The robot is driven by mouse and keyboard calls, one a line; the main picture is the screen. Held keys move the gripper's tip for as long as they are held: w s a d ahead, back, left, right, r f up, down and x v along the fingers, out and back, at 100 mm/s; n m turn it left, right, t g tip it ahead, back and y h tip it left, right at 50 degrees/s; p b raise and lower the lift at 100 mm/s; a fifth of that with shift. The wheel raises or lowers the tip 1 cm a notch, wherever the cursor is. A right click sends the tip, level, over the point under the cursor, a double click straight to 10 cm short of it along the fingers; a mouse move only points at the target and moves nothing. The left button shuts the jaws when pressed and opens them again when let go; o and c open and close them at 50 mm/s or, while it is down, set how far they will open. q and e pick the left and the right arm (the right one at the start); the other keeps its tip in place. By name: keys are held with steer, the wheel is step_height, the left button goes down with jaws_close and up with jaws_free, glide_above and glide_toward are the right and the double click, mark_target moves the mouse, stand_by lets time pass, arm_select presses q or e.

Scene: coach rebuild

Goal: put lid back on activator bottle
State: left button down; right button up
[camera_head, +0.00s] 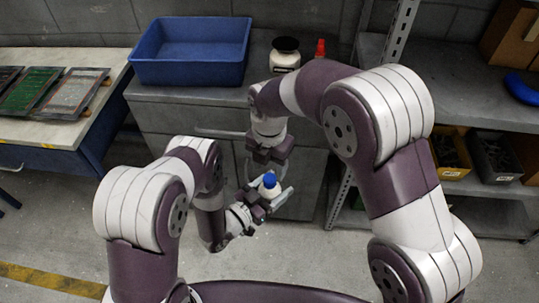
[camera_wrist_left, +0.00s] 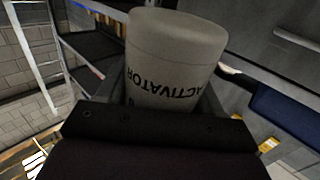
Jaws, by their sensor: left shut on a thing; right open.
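The activator bottle (camera_wrist_left: 170,75), pale and lettered ACTIVATOR, is gripped by my left gripper and shows upside down in the left wrist view. In the head view the bottle is a small white body (camera_head: 268,191) between the fingers of my left gripper (camera_head: 271,194), in front of the grey cabinet. The blue lid (camera_head: 269,180) sits at the top of the bottle; I cannot tell how firmly it is seated. My right gripper (camera_head: 267,168) points down just above the lid, open, its fingers apart on either side. The bottle's neck is hidden.
A grey cabinet (camera_head: 180,113) stands behind, bearing a blue tub (camera_head: 190,70), a white jar with a dark lid (camera_head: 285,55) and a red-topped container (camera_head: 320,48). A metal shelf (camera_head: 470,100) with bins is on the right. A bench (camera_head: 75,130) with boards is on the left.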

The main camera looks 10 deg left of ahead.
mark_target(270, 178)
steer(key=shift+f, duration=2.15)
